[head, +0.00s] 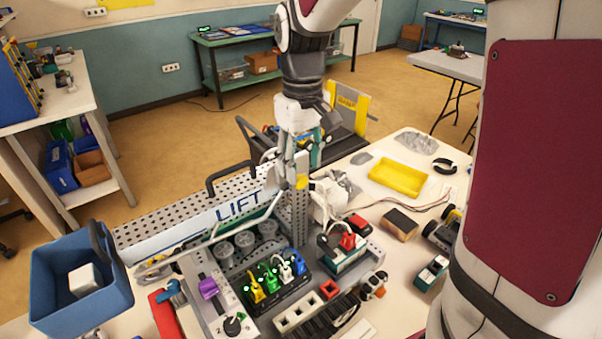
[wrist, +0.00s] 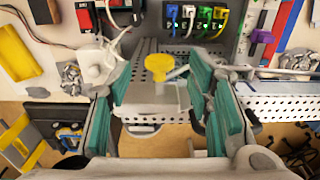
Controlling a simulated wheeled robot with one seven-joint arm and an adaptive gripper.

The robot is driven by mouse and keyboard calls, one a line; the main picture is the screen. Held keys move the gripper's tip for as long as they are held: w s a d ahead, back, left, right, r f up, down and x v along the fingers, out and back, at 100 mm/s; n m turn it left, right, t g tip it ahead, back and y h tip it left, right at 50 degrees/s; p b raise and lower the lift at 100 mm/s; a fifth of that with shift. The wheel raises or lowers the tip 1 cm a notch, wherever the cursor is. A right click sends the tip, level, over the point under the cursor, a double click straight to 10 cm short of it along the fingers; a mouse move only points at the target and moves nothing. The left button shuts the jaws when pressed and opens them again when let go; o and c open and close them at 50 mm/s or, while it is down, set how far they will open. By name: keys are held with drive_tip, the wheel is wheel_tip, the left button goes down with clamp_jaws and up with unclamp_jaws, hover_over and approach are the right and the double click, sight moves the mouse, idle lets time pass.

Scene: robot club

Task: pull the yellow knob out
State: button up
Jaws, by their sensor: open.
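The yellow knob (wrist: 158,66) shows in the wrist view as a round yellow head, near the middle, in front of a grey perforated plate. In the head view a small yellow part of it (head: 302,182) shows at the top of the perforated post (head: 299,212), just below my gripper. My gripper (head: 301,160) points down over the back end of the LIFT panel. In the wrist view my gripper (wrist: 162,82) is open, with its green-padded fingers apart and the knob showing between them. I cannot tell whether either finger touches it.
The perforated LIFT panel (head: 240,212) has a black handle (head: 229,177) close to the left of my gripper. A board of coloured plugs (head: 275,285) stands in front. A yellow tray (head: 398,178) lies to the right. A blue bin (head: 55,305) stands at the left.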

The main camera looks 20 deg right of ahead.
sight(302, 177)
wheel_tip(302, 177, up, 8)
idle(0.5)
drive_tip(key=s+r+m+t, duration=0.1)
drive_tip(key=s+m+t, duration=0.2)
drive_tip(key=s, duration=1.5)
drive_tip(key=t, duration=0.2)
drive_tip(key=shift+a+t, duration=0.25)
drive_tip(key=shift+t, duration=0.05)
idle(0.7)
